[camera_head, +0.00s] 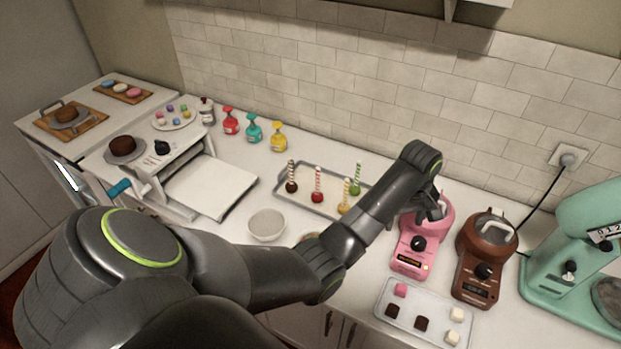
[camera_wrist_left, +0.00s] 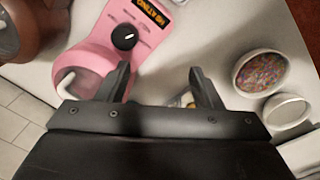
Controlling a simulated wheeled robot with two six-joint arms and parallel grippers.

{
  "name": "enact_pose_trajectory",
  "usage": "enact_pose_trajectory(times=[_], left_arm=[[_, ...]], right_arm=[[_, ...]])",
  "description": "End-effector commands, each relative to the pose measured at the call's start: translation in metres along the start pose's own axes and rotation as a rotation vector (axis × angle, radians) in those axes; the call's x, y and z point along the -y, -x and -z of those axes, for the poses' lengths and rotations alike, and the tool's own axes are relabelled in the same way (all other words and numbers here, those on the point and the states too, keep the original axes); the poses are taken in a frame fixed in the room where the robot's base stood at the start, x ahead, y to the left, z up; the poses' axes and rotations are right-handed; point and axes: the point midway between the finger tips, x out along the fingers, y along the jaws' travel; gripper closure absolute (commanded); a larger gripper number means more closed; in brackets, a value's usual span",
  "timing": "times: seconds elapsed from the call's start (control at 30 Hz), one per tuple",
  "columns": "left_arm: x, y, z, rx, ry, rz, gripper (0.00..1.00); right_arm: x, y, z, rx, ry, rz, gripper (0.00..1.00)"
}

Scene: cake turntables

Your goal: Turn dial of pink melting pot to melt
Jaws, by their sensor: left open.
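The pink melting pot (camera_head: 411,262) stands on the counter at the right in the head view, its front panel facing me. Its black dial (camera_head: 418,243) also shows in the wrist view (camera_wrist_left: 124,37), with a white pointer mark. The small labels around the dial are too blurred to read. My left gripper (camera_wrist_left: 158,82) is open and empty. It hangs above the pot's bowl end; one finger is near the dial, apart from it. My right gripper is out of view.
A brown melting pot (camera_head: 477,266) stands to the right, then a teal mixer (camera_head: 572,262). A tray of small cubes (camera_head: 405,321) lies in front. A tray with striped sticks (camera_head: 268,188) and a bowl (camera_head: 266,226) are to the left.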

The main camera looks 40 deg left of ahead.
Motion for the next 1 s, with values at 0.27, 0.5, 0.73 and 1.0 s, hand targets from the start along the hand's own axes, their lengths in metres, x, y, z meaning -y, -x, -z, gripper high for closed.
enact_pose_trajectory(times=[0.27,0.5,0.73,1.0], left_arm=[[0.046,-0.035,-0.006,-0.024,-0.085,-0.025,0.41],[0.088,-0.058,-0.015,-0.053,-0.162,-0.039,0.41],[0.129,-0.075,-0.027,-0.085,-0.24,-0.047,0.41],[0.179,-0.087,-0.043,-0.128,-0.335,-0.045,0.41]], right_arm=[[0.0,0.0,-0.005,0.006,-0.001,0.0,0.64],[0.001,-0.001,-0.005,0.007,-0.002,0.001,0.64],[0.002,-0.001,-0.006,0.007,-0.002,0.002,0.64],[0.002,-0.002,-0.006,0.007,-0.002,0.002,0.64]])
